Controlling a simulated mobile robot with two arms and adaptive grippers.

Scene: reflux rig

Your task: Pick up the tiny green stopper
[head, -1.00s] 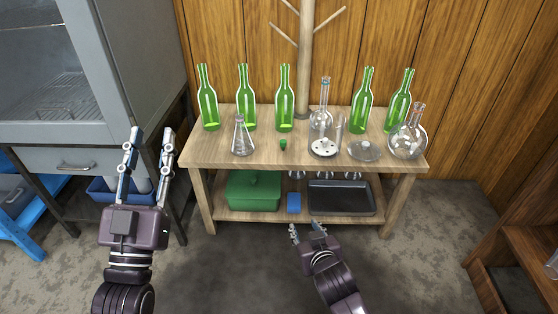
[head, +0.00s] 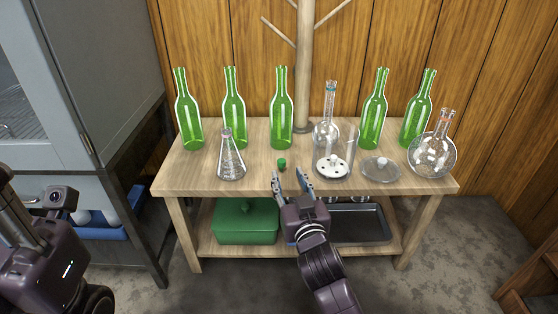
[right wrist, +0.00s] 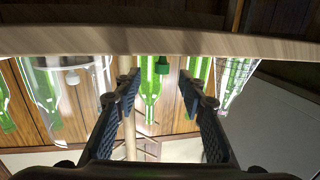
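The tiny green stopper (head: 281,164) stands on the wooden table top, in front of the middle green bottle. In the right wrist view, which looks upside down, the stopper (right wrist: 163,65) shows between my fingers and beyond them, near the table edge. My right gripper (head: 289,179) is open and empty at the table's front edge, just short of the stopper and not touching it. My left arm is at the lower left of the head view; its gripper (head: 18,215) is partly cut off, and I cannot tell its opening.
Several green bottles (head: 281,112) line the table's back. A conical flask (head: 230,165) stands left of the stopper. A glass vessel with a perforated plate (head: 334,168), a glass lid (head: 380,169) and a round flask (head: 432,156) stand to the right. The table's front edge (head: 230,188) lies close to my right gripper.

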